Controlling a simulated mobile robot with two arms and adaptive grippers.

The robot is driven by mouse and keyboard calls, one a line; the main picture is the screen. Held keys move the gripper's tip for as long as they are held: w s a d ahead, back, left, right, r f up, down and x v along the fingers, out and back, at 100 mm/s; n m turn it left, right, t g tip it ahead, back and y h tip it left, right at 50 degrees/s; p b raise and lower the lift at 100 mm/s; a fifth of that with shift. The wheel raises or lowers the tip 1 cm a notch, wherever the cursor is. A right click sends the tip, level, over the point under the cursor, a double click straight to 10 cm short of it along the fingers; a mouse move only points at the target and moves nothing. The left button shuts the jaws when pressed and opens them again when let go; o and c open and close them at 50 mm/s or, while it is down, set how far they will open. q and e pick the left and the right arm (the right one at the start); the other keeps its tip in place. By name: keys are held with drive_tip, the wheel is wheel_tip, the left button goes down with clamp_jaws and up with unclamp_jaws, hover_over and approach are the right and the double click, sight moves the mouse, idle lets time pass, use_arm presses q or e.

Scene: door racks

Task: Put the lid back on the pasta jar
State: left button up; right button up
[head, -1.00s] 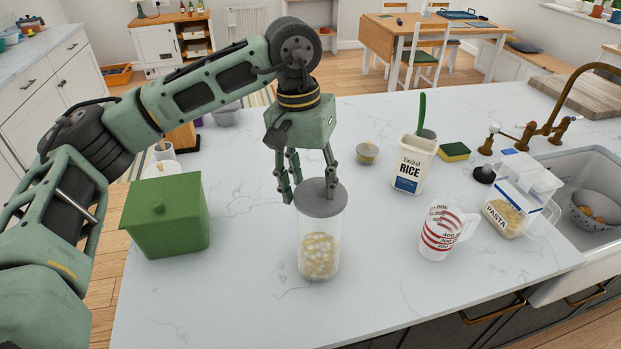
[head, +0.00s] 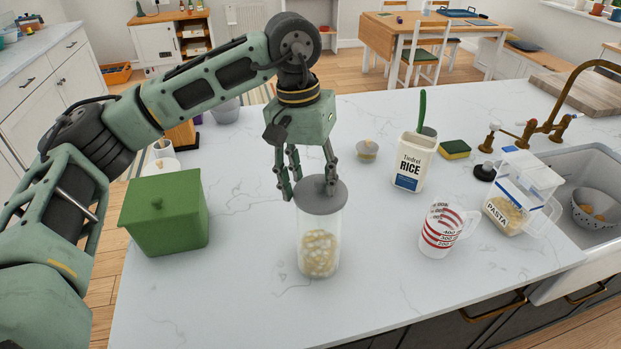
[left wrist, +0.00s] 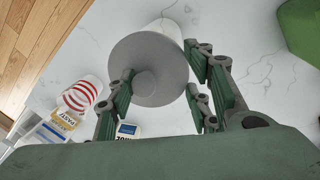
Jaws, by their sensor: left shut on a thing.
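The pasta jar (head: 320,253) is a clear cylinder with pale pasta in its lower part, standing upright on the counter. Its round grey lid (head: 322,203) lies over the jar's mouth, level and centred as far as I can see. The lid, with a small round knob, also shows in the left wrist view (left wrist: 148,62), hiding most of the jar. My left gripper (head: 309,193) points down at the lid and is shut on it; its fingers (left wrist: 158,95) lie either side of the knob in the left wrist view. My right gripper is not in view.
A green lidded box (head: 168,215) stands left of the jar. The counter (head: 230,300) around the jar is clear.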

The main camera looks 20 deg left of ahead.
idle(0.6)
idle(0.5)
use_arm(q)
drive_tip(key=shift+f+b, duration=0.15)
drive_tip(key=shift+b, duration=0.55)
idle(0.4)
idle(0.4)
drive_tip(key=o, duration=1)
drive_tip(key=o, duration=0.5)
